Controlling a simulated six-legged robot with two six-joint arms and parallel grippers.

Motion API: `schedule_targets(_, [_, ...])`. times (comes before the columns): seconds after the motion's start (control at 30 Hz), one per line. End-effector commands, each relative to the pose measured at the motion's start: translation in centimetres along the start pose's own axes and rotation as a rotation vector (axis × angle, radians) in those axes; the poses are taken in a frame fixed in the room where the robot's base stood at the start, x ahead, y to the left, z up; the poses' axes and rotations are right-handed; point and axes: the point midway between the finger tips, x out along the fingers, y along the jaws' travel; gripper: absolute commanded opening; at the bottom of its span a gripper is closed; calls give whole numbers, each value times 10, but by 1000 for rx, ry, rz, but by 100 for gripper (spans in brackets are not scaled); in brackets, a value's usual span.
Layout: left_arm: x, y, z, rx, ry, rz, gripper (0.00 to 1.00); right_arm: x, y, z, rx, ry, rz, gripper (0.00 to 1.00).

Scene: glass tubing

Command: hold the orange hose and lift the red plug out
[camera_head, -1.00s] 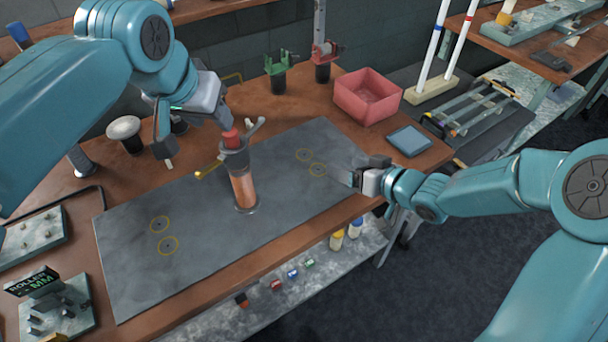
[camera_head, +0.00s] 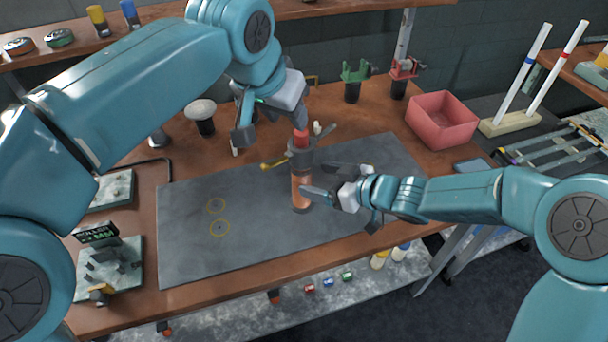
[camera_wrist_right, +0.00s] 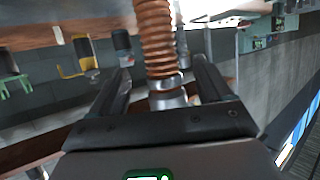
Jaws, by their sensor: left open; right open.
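The orange hose (camera_head: 301,188) stands upright on the grey mat (camera_head: 250,230), below a dark clamp collar (camera_head: 299,158). The red plug (camera_head: 301,138) sits at its top. My right gripper (camera_head: 318,180) is open and has come in from the right at the hose. In the right wrist view the ribbed orange hose (camera_wrist_right: 155,40) shows between the spread fingers (camera_wrist_right: 162,85), with a metal band on it. I cannot tell whether they touch it. My left gripper (camera_head: 272,127) is open above and left of the plug, one finger close over the plug.
A yellow-tipped handle (camera_head: 270,165) sticks out left of the collar. A red bin (camera_head: 442,120) and a green clamp stand (camera_head: 354,78) are behind. A round-topped grey object (camera_head: 201,112) stands at the back left. The mat's left part is clear.

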Motion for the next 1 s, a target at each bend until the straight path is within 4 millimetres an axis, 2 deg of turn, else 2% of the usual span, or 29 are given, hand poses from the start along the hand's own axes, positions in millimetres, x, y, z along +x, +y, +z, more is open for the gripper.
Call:
schedule_targets(0.1, [0, 0, 0, 0, 0, 0, 43, 25, -1, 0, 0, -1, -3, 79])
schedule_targets(0.3, [0, 0, 0, 0, 0, 0, 43, 51, 0, 0, -1, 0, -1, 79])
schedule_targets(0.43, [0, 0, 0, 0, 0, 0, 43, 58, 0, 0, 0, 0, 0, 79])
schedule_targets(0.7, [0, 0, 0, 0, 0, 0, 43, 59, 0, 0, 0, 0, 1, 79])
schedule_targets(0.77, [0, 0, 0, 0, 0, 0, 43, 59, 0, 0, 1, 0, 1, 62])
schedule_targets(0.8, [0, 0, 0, 0, 0, 0, 43, 59, 0, 0, 1, 0, 1, 49])
schedule_targets(0.93, [0, 0, 0, 0, 0, 0, 43, 59, 0, 0, 1, 0, 1, 8])
schedule_targets(1.0, [0, 0, 0, 0, 0, 0, 43, 59, 0, 0, 1, 0, 1, 8])
